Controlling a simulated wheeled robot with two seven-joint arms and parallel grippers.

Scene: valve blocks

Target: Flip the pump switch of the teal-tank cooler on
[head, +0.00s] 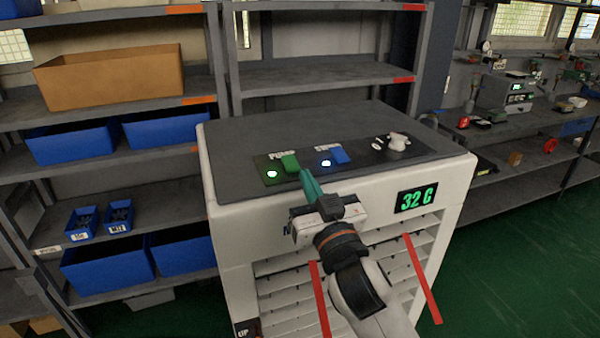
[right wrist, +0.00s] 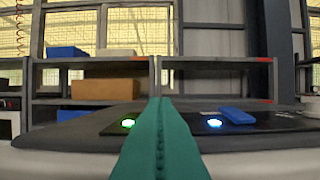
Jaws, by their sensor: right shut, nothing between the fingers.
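The cooler (head: 218,187) is a white cabinet with a dark grey top; no teal tank shows. The green pump switch (head: 290,162) stands on the control strip under the word PUMP. Its lamp (head: 271,174) is lit green, and the lamp also shows in the right wrist view (right wrist: 128,123). My right gripper (head: 306,175) has teal fingers, shut and empty, with tips just right of and nearer than the pump switch; I cannot tell whether they touch it. In the right wrist view the fingers (right wrist: 160,105) hide the pump switch. My left gripper is out of view.
A blue switch (head: 339,155) with a lit blue lamp (head: 326,163) and a white knob (head: 397,141) sit right of the pump switch. A display (head: 416,199) reads 32 C. Shelves with blue bins (head: 72,142) stand left; a workbench (head: 520,130) stands right.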

